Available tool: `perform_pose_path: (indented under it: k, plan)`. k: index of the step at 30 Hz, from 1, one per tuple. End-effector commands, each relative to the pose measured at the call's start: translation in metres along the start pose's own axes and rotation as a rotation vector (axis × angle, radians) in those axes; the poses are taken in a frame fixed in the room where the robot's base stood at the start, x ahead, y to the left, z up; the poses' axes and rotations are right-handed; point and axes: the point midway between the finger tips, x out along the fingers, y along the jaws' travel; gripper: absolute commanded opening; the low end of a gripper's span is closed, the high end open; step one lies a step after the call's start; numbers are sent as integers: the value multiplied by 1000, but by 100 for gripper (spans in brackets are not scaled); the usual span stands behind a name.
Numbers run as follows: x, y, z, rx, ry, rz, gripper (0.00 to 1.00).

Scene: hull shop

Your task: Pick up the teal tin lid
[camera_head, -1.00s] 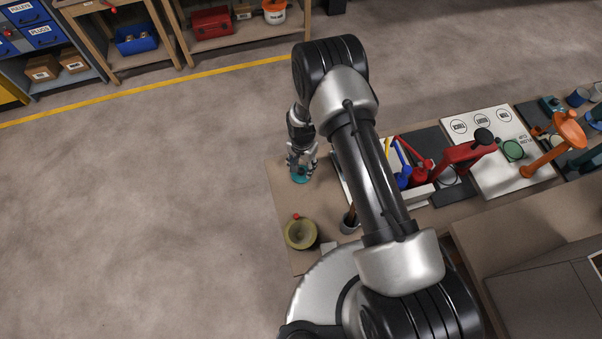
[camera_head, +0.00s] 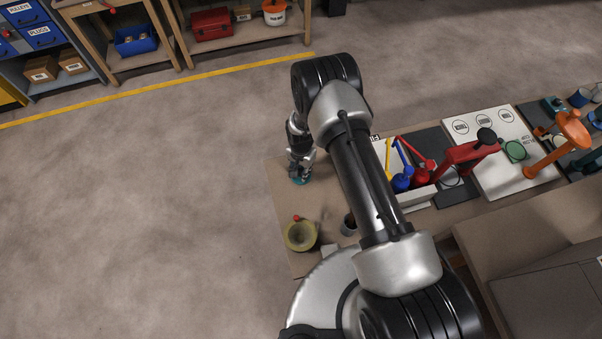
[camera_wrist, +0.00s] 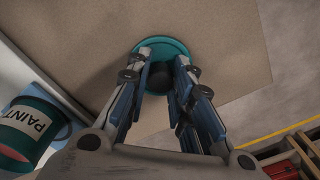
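The teal tin lid (camera_wrist: 163,44) is a round disc with a dark raised middle part (camera_wrist: 160,75); it lies on the brown tabletop. In the head view the lid (camera_head: 301,181) shows only as a teal edge beneath my gripper (camera_head: 301,172), which hides most of it. In the wrist view the two fingers of my gripper (camera_wrist: 163,68) are drawn in on either side of the dark middle part, with no clear gap beside it. The lid looks level and low at the table surface.
A paint can (camera_wrist: 28,130) stands left in the wrist view. Red and blue tools (camera_head: 415,170) stand to the right. Open floor lies left.

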Motion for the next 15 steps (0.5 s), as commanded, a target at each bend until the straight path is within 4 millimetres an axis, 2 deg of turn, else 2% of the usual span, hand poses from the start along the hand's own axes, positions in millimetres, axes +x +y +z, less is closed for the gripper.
perform_pose_path:
  k: [5,15]
  plan:
    - [0,0,0,0,0,0,7]
    - [-5,0,0,0,0,0,7]
